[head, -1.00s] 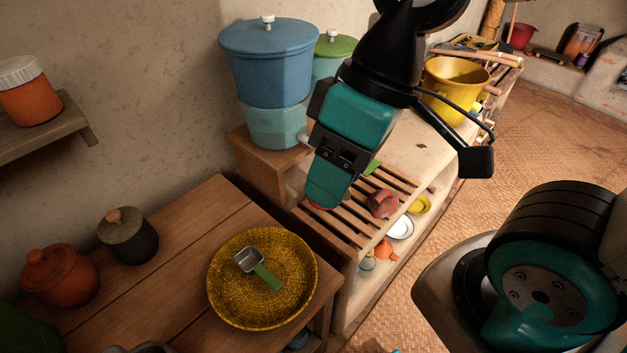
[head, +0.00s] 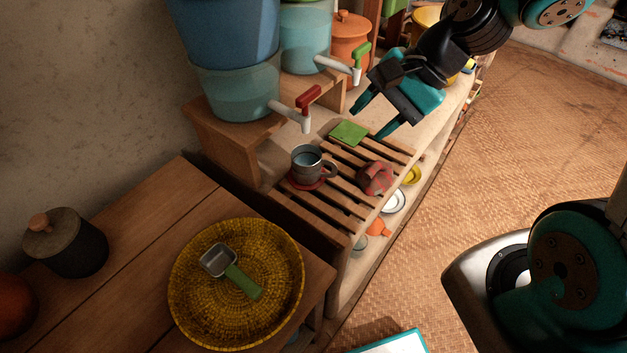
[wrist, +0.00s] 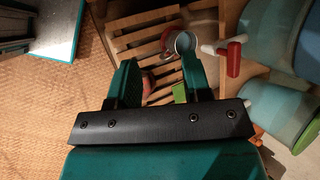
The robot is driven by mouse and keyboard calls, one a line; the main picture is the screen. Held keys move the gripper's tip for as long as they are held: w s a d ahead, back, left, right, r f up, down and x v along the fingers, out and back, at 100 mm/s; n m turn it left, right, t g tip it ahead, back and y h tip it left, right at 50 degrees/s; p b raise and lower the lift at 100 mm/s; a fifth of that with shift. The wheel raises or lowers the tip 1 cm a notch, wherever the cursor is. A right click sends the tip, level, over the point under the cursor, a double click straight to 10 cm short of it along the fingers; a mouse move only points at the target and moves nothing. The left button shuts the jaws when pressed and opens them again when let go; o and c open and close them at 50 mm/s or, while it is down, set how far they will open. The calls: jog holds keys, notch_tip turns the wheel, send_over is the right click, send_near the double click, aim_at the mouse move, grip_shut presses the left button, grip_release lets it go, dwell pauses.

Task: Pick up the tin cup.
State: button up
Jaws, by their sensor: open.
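The tin cup (head: 308,165), grey with a handle at its right and a bluish inside, stands upright on a red coaster (head: 306,184) on the slatted wooden rack (head: 345,205). In the wrist view the tin cup (wrist: 184,42) shows beyond the right finger. My gripper (head: 369,124) is open and empty, above and to the right of the cup in the head view, apart from it. In the wrist view my gripper (wrist: 157,68) has both fingers spread over the rack.
A red-and-grey object (head: 375,178) lies on the rack right of the cup. A red-handled tap (head: 306,108) juts out just above the cup. A green square (head: 349,132) lies behind. A yellow woven tray (head: 290,295) with a green-handled scoop (head: 238,275) is in front.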

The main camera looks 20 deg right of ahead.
jog(key=w+d+f+m+t+b, duration=0.2)
jog(key=w+d+f+m, duration=0.1)
jog(key=d+f+m, duration=0.3)
jog(key=w+d+f+m+t+b, duration=0.1)
jog(key=w+d+f+m+b, duration=0.15)
jog(key=f+m, duration=0.55)
send_near(333, 174)
jog(key=f, duration=0.1)
jog(key=w+a+f, duration=0.1)
jog(key=w, duration=0.1)
jog(key=shift+a+f+y, duration=0.3)
jog(key=shift+f, duration=0.1)
jog(key=x, duration=0.5)
jog(key=shift+w+a+f, duration=0.1)
jog(key=shift+w+a, duration=0.15)
jog(key=shift+a, duration=0.05)
grip_shut()
